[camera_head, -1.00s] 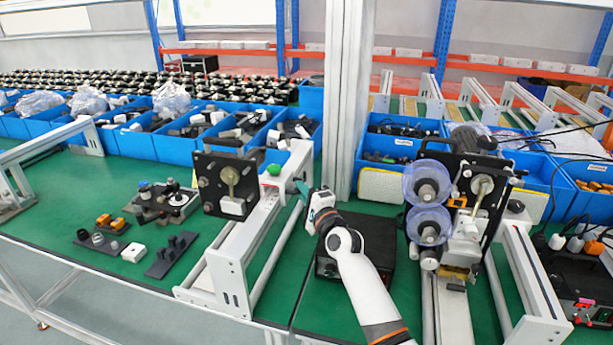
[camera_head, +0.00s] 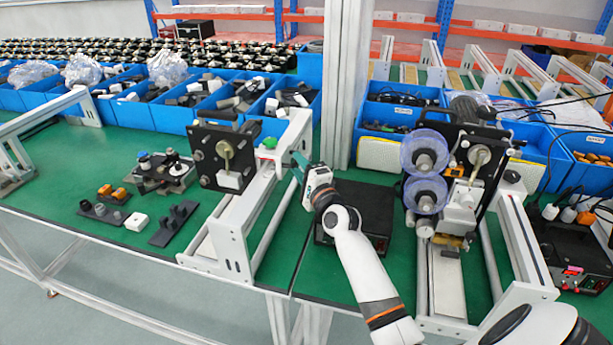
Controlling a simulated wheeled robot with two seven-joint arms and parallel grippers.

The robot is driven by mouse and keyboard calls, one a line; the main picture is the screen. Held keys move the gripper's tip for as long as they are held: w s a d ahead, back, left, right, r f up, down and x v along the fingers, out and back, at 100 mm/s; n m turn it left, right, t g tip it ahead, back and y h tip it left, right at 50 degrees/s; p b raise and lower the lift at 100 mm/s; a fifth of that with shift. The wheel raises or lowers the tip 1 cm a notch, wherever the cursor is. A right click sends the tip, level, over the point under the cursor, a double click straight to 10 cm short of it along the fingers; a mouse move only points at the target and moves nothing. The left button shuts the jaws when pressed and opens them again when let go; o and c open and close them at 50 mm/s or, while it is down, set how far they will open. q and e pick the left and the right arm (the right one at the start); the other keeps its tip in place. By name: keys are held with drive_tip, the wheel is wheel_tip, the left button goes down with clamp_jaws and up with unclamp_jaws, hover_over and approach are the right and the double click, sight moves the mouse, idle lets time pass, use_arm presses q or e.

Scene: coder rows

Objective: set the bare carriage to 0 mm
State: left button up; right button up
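The bare carriage (camera_head: 223,156) is a black upright plate with a brass-coloured lever and a white block, and carries no film rolls. It stands at the left end of a white rail frame (camera_head: 240,215) on the green bench. A green knob (camera_head: 268,143) sits at the far side of this frame. My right gripper (camera_head: 299,165), with teal fingertips, hovers just right of the knob and frame, apart from the carriage. The gap between its fingers is too small to tell. My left gripper is not in view. No scale reading is legible.
A second carriage with blue film rolls (camera_head: 425,151) stands to the right on its own frame. A black box (camera_head: 360,205) lies under my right forearm. A metal fixture (camera_head: 163,173) and small parts lie at left. Blue bins (camera_head: 175,118) line the back.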

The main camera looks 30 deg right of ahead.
drive_tip(key=s+a+f+b, duration=0.1)
drive_tip(key=s+b, duration=0.1)
drive_tip(key=s, duration=0.9)
drive_tip(key=shift+s+f, duration=0.2)
drive_tip(key=shift+s, duration=0.15)
drive_tip(key=shift+a, duration=0.1)
